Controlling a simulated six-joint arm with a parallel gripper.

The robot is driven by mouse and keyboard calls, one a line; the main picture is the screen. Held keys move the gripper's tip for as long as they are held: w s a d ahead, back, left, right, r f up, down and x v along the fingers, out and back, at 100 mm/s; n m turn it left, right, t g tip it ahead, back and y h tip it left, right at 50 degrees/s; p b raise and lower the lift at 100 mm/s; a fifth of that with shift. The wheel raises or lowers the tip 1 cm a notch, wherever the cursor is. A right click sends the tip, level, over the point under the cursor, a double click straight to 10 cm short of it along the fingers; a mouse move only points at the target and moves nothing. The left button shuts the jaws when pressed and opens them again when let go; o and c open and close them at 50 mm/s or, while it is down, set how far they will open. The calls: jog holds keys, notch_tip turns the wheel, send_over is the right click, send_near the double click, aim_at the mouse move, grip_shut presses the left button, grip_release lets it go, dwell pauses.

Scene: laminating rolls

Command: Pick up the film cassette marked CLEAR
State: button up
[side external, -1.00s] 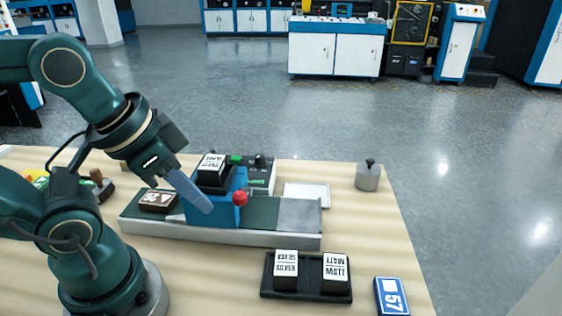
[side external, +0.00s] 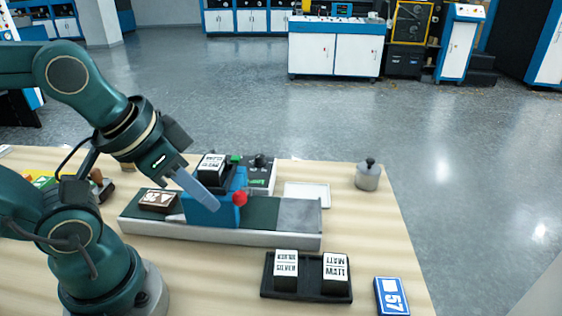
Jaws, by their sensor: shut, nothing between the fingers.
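My gripper (side external: 198,190) is shut and empty, its finger slanting down to the right in front of the blue holder (side external: 228,185) on the machine. A black cassette with a white label (side external: 211,164) sits at the top of that holder, just behind the finger; its lettering is too small to read. Two more black cassettes with white labels, a left one (side external: 286,265) and a right one (side external: 336,269), stand in a black tray (side external: 318,291). The right label seems to read LOW MATT; the left is unclear. I cannot make out CLEAR on any label.
The machine bed (side external: 290,239) carries a red knob (side external: 240,198) and a dark brown block (side external: 158,201). Behind are a black control box (side external: 261,172), a white tray (side external: 308,193) and a grey weight (side external: 368,176).

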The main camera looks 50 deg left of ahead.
jog(key=o, duration=1.3)
notch_tip(320, 180, up, 3)
jog(key=n+g+y, duration=0.2)
jog(key=n+g, duration=0.1)
jog(key=n, duration=0.6)
send_over(211, 163)
jog(key=d, duration=0.1)
jog(key=shift+s+d+f, duration=0.15)
jog(key=shift+s+d, duration=0.05)
jog(key=shift+s, duration=0.2)
jog(key=shift+a+f+g, duration=0.25)
jog(key=shift+f+g, duration=0.05)
jog(key=shift+f, duration=0.3)
jog(key=shift+x, duration=2.15)
